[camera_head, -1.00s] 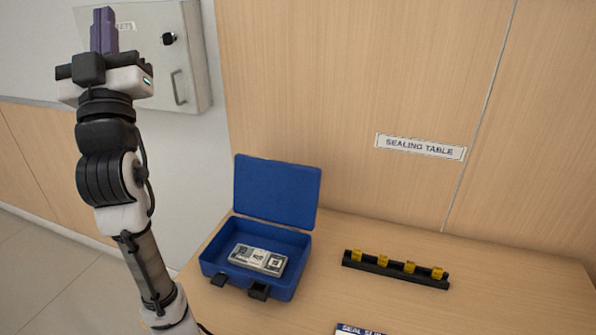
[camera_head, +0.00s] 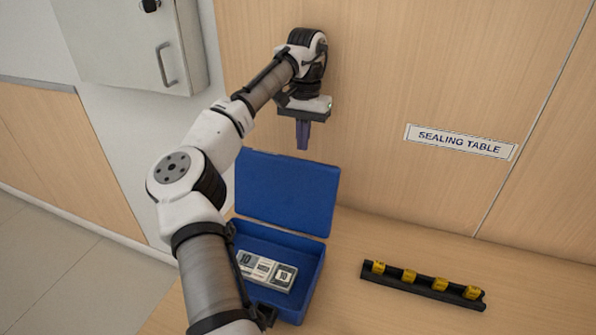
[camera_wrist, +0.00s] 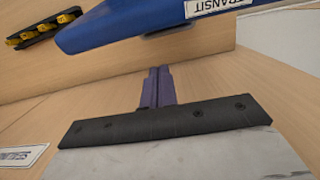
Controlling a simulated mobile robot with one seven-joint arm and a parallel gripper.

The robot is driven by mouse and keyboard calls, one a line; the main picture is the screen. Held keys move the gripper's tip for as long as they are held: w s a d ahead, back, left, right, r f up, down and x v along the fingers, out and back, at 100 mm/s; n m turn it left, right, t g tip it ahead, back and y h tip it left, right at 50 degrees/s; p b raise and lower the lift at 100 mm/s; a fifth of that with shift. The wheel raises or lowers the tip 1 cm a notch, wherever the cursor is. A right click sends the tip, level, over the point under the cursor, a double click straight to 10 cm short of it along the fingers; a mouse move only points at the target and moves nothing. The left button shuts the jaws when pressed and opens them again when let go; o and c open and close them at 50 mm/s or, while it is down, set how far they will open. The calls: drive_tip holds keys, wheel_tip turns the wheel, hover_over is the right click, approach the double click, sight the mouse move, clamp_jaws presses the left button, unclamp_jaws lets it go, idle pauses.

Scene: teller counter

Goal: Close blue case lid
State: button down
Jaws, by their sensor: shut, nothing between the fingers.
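The blue case (camera_head: 312,275) stands on the table with its lid (camera_head: 285,195) raised upright at the back. A bundle of banded notes (camera_head: 266,270) lies inside the case. My arm covers part of the case's left side. My gripper (camera_head: 303,147) points down, shut and empty, just above and behind the lid's top edge in the head view. In the wrist view the shut fingers (camera_wrist: 159,72) show below a blue part of the case (camera_wrist: 130,22) bearing a "TRANSIT" label (camera_wrist: 215,5). I cannot tell whether they touch it.
A black rack (camera_head: 422,286) with several yellow seals lies on the table right of the case. The wooden wall panel with the "SEALING TABLE" sign (camera_head: 460,141) stands close behind. A grey wall cabinet (camera_head: 140,45) hangs at upper left. The table between case and rack is clear.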

sight(286, 189)
wheel_tip(286, 189, down, 10)
drive_tip(key=s, duration=0.1)
drive_tip(key=shift+s+a, duration=0.15)
drive_tip(key=shift+a, duration=0.3)
idle(0.5)
drive_tip(key=shift+s+a+r+t, duration=0.1)
drive_tip(key=shift+s+r+t, duration=0.15)
drive_tip(key=shift+t, duration=0.25)
